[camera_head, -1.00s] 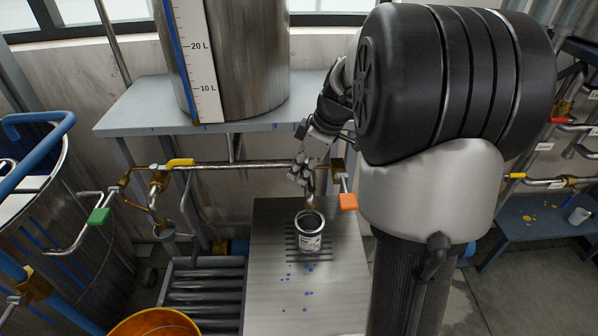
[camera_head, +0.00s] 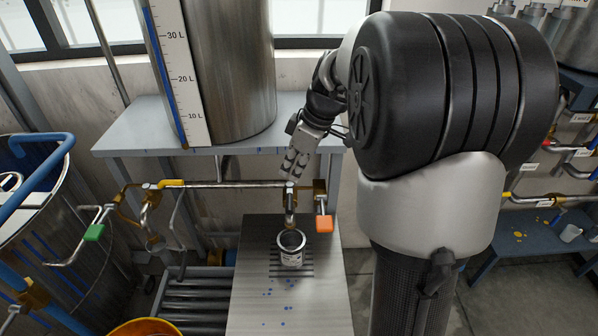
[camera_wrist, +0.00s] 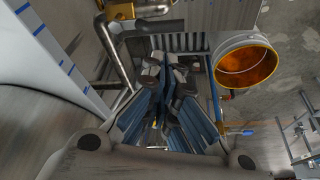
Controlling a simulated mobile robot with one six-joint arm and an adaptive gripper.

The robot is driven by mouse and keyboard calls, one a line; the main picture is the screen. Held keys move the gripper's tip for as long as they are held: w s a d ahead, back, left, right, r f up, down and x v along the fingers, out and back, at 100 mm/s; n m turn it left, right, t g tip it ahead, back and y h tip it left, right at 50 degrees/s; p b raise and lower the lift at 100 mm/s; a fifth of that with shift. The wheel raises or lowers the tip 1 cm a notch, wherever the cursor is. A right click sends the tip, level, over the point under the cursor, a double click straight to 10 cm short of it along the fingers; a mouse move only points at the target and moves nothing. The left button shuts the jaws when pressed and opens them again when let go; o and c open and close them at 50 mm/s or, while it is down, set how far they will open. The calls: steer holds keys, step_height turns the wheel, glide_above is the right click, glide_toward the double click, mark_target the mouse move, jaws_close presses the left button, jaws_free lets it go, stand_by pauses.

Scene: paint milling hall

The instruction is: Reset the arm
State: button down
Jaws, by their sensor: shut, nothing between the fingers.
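My gripper (camera_head: 290,177) hangs from my bent arm in the head view, pointing down, just above the outlet of the tank's pipe. Its fingers are together and hold nothing. In the wrist view the shut fingers (camera_wrist: 165,78) show in the middle, above the floor and pipework. From this angle I cannot tell how far the fingertips are from the pipe.
A metal can (camera_head: 290,249) stands upright under the outlet on a steel bench (camera_head: 290,310). An orange valve handle (camera_head: 324,223) is beside the outlet. A tall scaled tank (camera_head: 230,70) stands on a grey shelf (camera_head: 125,130). An orange-lined bucket shows in the wrist view (camera_wrist: 246,64).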

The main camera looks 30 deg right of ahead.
steer(key=shift+r, duration=0.3)
steer(key=shift+a, duration=0.1)
